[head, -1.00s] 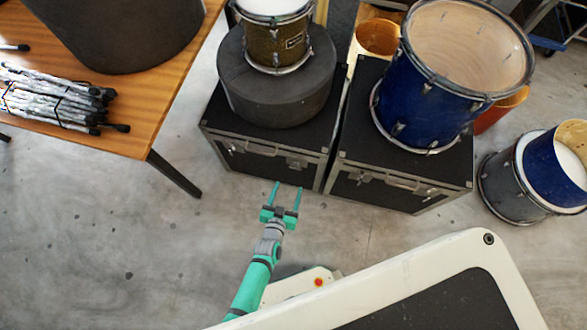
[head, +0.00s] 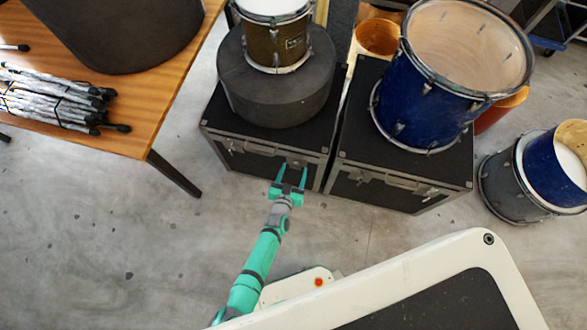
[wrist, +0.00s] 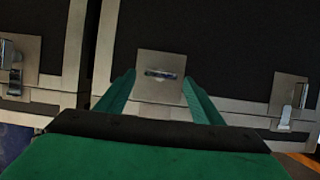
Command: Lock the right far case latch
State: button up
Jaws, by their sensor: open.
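The left black case (head: 222,118) has a front latch (head: 297,163) near its right end. In the wrist view, the latch plate (wrist: 147,94) shows between my fingertips, with its metal lever (wrist: 160,74) lying crosswise. A second latch (wrist: 288,100) on the same case, at the right of the wrist view, has its lever upright along its plate. My gripper (head: 292,172) is open and empty, with its fingers pointing at the case front on either side of the first latch. I cannot tell whether the fingertips touch the case.
The right black case (head: 350,140), close beside the left one, carries a blue drum (head: 425,85). A round grey drum case (head: 275,95) and a small drum (head: 275,40) sit on the left case. A wooden table (head: 140,110) stands at left. The floor in front is clear.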

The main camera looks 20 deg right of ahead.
jog(key=c, duration=1)
jog(key=shift+c, duration=0.2)
jog(key=n+h, duration=0.1)
jog(key=n+g+h, duration=0.1)
jog(key=n, duration=0.1)
jog(key=shift+w+a+f, duration=0.15)
jog(key=shift+w+a, duration=0.05)
jog(key=shift+a, duration=0.1)
jog(key=n+h, duration=0.2)
jog(key=n, duration=0.1)
jog(key=shift+w+a+f+g, duration=0.15)
jog(key=shift+a+f+g, duration=0.05)
jog(key=shift+g, duration=0.2)
jog(key=shift+w+a+f+n+h, duration=0.15)
jog(key=shift+n+h, duration=0.4)
jog(key=shift+n, duration=0.55)
jog(key=shift+s+f+n+h, duration=0.1)
jog(key=shift+f+n+h, duration=0.1)
jog(key=shift+n+h, duration=0.65)
jog(key=shift+w+a+f+n+h, duration=0.15)
jog(key=shift+n+h, duration=0.15)
jog(key=shift+n, duration=1.45)
